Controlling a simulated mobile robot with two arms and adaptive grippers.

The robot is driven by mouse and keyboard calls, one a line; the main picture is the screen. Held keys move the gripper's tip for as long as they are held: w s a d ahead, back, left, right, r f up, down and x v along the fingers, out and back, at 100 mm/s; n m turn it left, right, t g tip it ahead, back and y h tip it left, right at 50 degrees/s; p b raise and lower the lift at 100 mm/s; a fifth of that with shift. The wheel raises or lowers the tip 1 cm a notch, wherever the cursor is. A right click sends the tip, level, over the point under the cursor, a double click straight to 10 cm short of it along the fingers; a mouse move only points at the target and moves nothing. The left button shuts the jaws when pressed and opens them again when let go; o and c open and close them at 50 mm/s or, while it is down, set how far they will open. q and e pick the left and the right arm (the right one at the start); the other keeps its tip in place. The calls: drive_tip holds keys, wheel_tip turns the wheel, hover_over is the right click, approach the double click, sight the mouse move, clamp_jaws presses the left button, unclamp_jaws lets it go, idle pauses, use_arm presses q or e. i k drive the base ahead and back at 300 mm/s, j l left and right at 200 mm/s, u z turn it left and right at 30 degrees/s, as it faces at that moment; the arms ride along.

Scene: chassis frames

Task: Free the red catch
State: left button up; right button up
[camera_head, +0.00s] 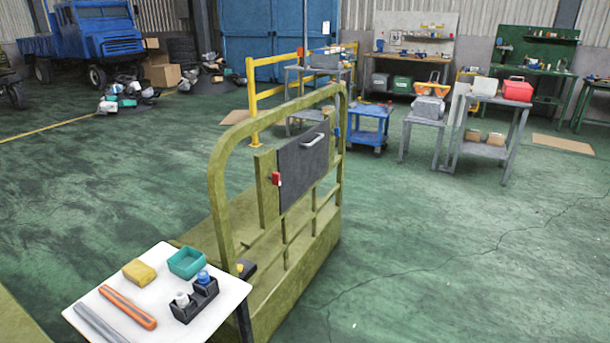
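The red catch (276,179) is a small red piece at the left edge of a dark grey panel (301,172). It sits beside an olive-yellow upright, low on the panel's left side. The panel has a pale curved handle (313,139) near its upper right. The panel is mounted in an olive-yellow tubular frame (222,190) with rails below it. The catch is too small to tell how it engages. Neither of my grippers is in view.
A blue cart (369,137) stands behind. Green floor is clear at right.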

sight(276, 177)
drive_tip(key=i+l, duration=0.25)
drive_tip(key=i+u, duration=0.2)
drive_tip(key=i+l+u, duration=0.2)
drive_tip(key=u, duration=0.25)
drive_tip(key=i+l+u, duration=0.1)
drive_tip(key=l+u, duration=0.35)
